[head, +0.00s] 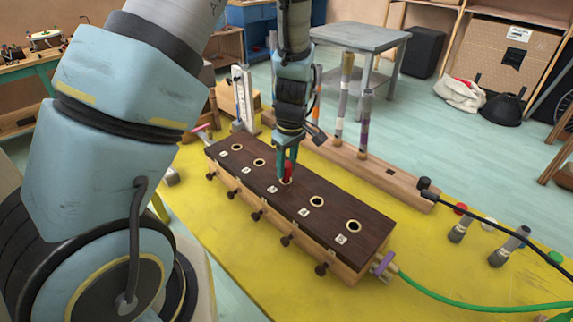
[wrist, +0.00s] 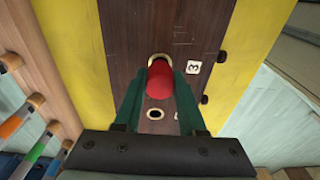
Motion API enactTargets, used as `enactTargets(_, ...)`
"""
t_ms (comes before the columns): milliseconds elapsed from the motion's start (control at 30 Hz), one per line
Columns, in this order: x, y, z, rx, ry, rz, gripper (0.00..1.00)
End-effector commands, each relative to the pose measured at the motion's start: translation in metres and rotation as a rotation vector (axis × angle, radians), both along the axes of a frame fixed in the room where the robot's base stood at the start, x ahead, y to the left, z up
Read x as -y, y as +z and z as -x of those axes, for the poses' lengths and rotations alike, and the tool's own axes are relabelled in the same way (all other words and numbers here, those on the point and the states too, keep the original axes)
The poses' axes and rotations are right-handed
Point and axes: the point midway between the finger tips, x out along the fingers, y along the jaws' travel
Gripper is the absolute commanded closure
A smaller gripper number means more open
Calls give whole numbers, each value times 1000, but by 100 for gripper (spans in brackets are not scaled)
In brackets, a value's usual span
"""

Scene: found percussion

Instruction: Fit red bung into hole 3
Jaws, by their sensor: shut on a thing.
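The red bung (head: 287,170) is between the fingers of my gripper (head: 287,160), which is shut on it. It also shows in the wrist view (wrist: 161,82). The bung is right at hole 3 (wrist: 159,57) of the long dark wooden box top (head: 329,217). In the wrist view the bung covers most of this hole, and a pale part of the rim shows past its far end. I cannot tell whether its lower end is in the hole. The label "3" (wrist: 193,68) is beside it. The neighbouring hole (wrist: 155,114) is open and empty.
Wooden pegs (head: 286,240) stick out along the box's front side. A green hose (head: 450,299) joins its right end. Behind it, a wooden rail (head: 385,176) holds upright tubes (head: 363,125). Loose stoppers (head: 508,247) stand on the yellow mat (head: 240,275) at right.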

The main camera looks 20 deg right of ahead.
Motion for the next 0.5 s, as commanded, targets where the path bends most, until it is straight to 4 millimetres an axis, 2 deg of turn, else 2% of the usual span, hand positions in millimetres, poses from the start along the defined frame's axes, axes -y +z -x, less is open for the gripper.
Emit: enactTargets(500,0,-13,0,0,0,0,100)
